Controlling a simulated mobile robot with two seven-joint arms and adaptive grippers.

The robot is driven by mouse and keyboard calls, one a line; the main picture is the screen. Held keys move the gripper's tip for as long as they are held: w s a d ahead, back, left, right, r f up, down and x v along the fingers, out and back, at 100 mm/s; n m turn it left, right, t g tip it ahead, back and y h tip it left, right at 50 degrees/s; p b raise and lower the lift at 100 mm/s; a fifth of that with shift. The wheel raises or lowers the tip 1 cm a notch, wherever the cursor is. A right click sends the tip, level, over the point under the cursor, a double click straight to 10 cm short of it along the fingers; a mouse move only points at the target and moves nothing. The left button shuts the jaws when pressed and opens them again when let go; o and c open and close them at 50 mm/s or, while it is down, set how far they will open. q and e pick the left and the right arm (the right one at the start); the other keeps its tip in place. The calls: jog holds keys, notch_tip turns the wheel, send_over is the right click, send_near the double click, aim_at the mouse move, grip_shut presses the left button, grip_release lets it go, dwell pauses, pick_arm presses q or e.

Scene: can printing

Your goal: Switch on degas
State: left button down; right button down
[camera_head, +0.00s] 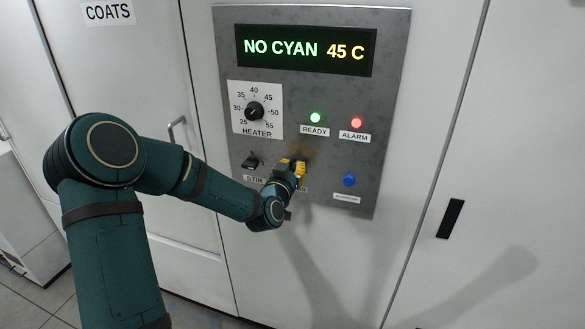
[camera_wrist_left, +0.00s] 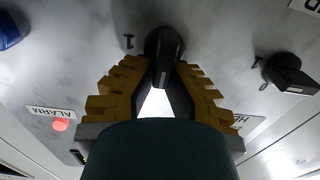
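The grey control panel (camera_head: 331,183) is on the wall ahead. My left gripper (camera_head: 300,168) is at its lower middle, between the STIR switch and a blue button, and covers most of the switch there and its label. In the left wrist view this black rotary switch (camera_wrist_left: 166,58) sits between the yellow-backed fingers of my left gripper (camera_wrist_left: 165,82). The fingertips close in on both sides of its handle and seem to touch it. A "1" mark is printed beside it. I take it for the degas switch; its label is not readable. My right gripper is not in view.
The black STIR switch (camera_head: 251,162) is to the left, the blue button (camera_head: 349,180) to the right. Above are the HEATER dial (camera_head: 254,111), a lit green READY lamp (camera_head: 315,118), a red ALARM lamp (camera_head: 356,123) and a display (camera_head: 305,50) reading "NO CYAN 45 C".

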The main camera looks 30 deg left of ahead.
pick_arm(q)
jog(key=shift+d+m+b, duration=0.1)
jog(key=shift+m+b, duration=0.3)
jog(key=shift+b, duration=0.35)
jog(key=shift+w+d+f+m+b, duration=0.1)
jog(key=shift+d+f+m+b, duration=0.2)
jog(key=shift+m+b, duration=2.1)
jog(key=shift+w+d+f+m+b, duration=0.1)
jog(key=shift+d+f+m+b, duration=0.2)
jog(key=shift+m+b, duration=2)
jog(key=shift+w+d+f+m+b, duration=0.2)
jog(key=shift+m+b, duration=0.75)
jog(key=shift+m, duration=2.85)
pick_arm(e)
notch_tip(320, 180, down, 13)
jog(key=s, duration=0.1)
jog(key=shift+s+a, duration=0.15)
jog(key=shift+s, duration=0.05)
pick_arm(q)
jog(key=shift+s+f, duration=0.1)
jog(key=c, duration=1)
grip_release()
jog(key=shift+f, duration=0.1)
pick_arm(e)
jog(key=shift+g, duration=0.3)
